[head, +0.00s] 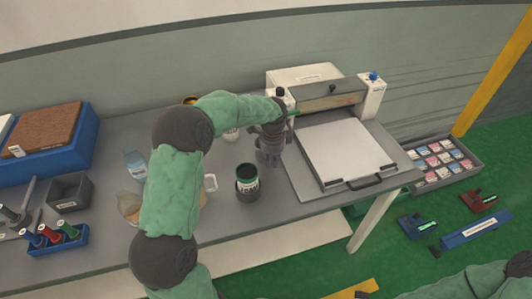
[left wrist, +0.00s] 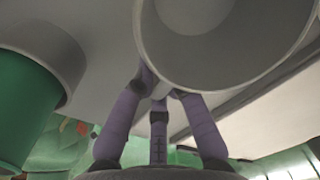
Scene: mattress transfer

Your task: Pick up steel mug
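My left gripper (head: 270,158) points down over the grey table, just left of the press-like machine. In the left wrist view a large grey round vessel (left wrist: 225,45), which looks like the steel mug, fills the top right. My purple fingers (left wrist: 160,95) reach to its near edge; I cannot tell whether they grip it. In the head view the mug is largely hidden by or merges with my gripper. My right gripper is out of view.
The machine's flat white plate (head: 346,153) lies right of my gripper. A clear bottle (head: 135,164), a grey bin (head: 70,190), a blue rack of bottles (head: 58,240) and a blue tray (head: 60,150) stand to the left. The table's front edge is close.

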